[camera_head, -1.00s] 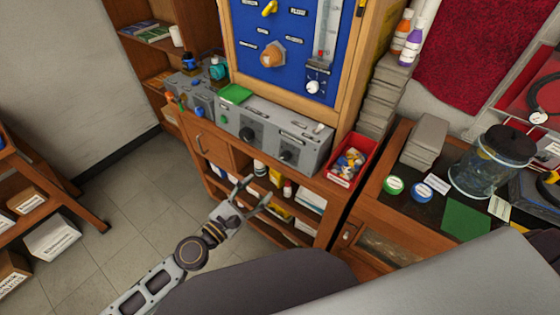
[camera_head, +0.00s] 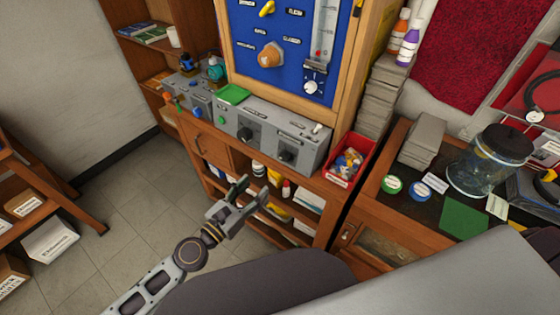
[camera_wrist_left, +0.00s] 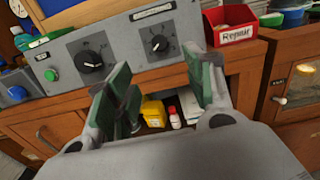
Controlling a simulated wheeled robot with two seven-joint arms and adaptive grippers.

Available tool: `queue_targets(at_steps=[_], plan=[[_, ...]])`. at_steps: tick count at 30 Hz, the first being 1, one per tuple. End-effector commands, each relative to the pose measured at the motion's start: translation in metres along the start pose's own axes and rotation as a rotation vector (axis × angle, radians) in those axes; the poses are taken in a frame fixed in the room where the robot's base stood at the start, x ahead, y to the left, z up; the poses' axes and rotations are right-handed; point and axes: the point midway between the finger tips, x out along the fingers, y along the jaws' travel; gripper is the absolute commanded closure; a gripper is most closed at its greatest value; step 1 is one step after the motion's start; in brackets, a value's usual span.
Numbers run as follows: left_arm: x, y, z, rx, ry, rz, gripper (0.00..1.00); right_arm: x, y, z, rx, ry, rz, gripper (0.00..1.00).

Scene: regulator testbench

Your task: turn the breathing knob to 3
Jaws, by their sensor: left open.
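A grey control box (camera_head: 300,168) sits on the wooden cabinet, with two black knobs on its front, a left knob (camera_head: 246,134) and a right knob (camera_head: 287,156). In the left wrist view the left knob (camera_wrist_left: 91,60) and the right knob (camera_wrist_left: 159,44) each have a white pointer mark. Their labels are too small to read, so I cannot tell which is the breathing knob. My left gripper (camera_head: 253,190) is open and empty, in front of and below the box, apart from both knobs. Its green-padded fingers (camera_wrist_left: 157,82) show in the left wrist view. My right gripper is not in view.
A red bin (camera_head: 350,160) of small parts stands right of the box. A blue panel (camera_head: 285,85) with an orange knob (camera_head: 270,54) rises behind it. A glass jar (camera_head: 488,160) stands on the right counter. Open floor lies left.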

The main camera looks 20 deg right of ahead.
Motion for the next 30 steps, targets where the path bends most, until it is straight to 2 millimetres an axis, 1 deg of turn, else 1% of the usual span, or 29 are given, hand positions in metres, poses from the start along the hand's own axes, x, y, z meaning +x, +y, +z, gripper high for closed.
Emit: queue_targets(at_steps=[5,11,14,22,30], plan=[[0.007,0.001,0.001,0.000,-0.001,0.001,0.47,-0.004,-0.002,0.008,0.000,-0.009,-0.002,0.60],[0.022,0.000,0.002,0.001,-0.002,0.000,0.47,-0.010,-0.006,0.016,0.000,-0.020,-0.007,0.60],[0.032,0.000,0.002,0.001,-0.002,0.000,0.47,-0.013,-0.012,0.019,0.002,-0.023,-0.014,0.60],[0.057,0.000,0.002,0.000,-0.002,0.000,0.47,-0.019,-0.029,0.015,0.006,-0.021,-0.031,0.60],[0.084,0.000,0.002,0.001,-0.001,-0.001,0.47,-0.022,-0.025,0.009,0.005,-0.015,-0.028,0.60]])
